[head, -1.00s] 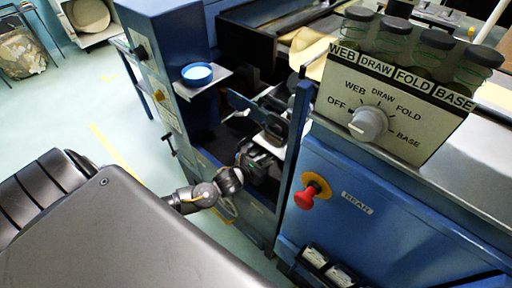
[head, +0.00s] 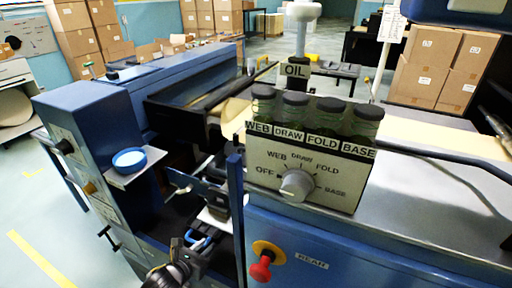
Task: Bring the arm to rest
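My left arm comes in at the bottom of the head view. Its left gripper (head: 200,238) is low in front of the dark gap in the blue machine, left of the blue upright post. The fingers are small and partly lost against dark parts, so I cannot tell whether they are open or shut or hold anything. My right gripper is not in view. The grey control box (head: 308,178) has a knob (head: 297,185) and several dark-lidded jars (head: 310,115) behind its WEB, DRAW, FOLD, BASE labels.
A red stop button (head: 261,267) is on the blue front panel. A blue-rimmed dish (head: 129,160) sits on a small shelf at left. Cardboard boxes (head: 433,62) are stacked at the back. Open floor (head: 40,225) lies at left.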

